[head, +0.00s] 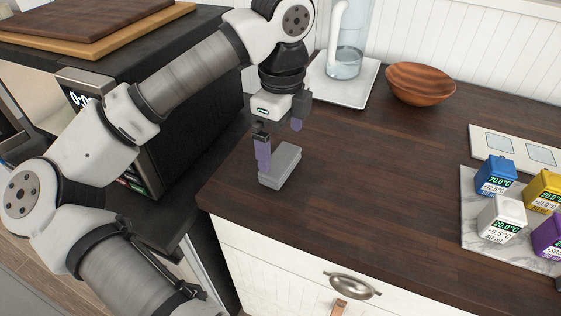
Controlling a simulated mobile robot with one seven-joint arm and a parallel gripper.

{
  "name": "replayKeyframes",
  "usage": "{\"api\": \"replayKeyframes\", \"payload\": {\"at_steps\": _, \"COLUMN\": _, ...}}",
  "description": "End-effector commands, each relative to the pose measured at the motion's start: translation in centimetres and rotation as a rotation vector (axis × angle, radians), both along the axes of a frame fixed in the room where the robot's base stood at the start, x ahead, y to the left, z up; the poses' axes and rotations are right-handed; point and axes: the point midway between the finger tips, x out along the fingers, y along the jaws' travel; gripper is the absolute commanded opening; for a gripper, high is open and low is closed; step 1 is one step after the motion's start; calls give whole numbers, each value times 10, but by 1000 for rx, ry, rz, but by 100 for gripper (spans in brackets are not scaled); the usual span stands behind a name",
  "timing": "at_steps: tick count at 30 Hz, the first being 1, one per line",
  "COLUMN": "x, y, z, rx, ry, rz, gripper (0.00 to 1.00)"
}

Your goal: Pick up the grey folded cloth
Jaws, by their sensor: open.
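The grey folded cloth (284,167) is a small stacked block lying on the dark wooden counter, near its left front corner. My gripper (280,140) points down just above and behind the cloth, with its two purple-tipped fingers spread apart. The left finger overlaps the cloth's left edge in the picture; I cannot tell whether it touches. The right finger is above and beyond the cloth's far side. Nothing is between the fingers that I can see as held.
A wooden bowl (420,84) and a glass pitcher (346,45) on a white board stand at the back. Several coloured cubes with displays sit on a marble board (480,238) at right. A microwave (150,150) is at left. The middle counter is clear.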

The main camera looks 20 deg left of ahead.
Motion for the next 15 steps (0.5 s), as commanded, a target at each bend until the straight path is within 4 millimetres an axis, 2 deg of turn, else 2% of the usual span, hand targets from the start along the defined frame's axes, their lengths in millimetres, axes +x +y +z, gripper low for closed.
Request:
{"api": "replayKeyframes", "payload": {"at_steps": 5, "x": -1, "y": -1, "z": -13, "rx": -4, "ry": 2, "rz": -3, "gripper": 100}}
{"api": "replayKeyframes", "payload": {"at_steps": 12, "x": -2, "y": -2, "z": -46, "rx": -2, "ry": 1, "rz": -3, "gripper": 100}}
{"api": "replayKeyframes", "payload": {"at_steps": 15, "x": -1, "y": -2, "z": -52, "rx": -1, "ry": -1, "rz": -2, "gripper": 100}}
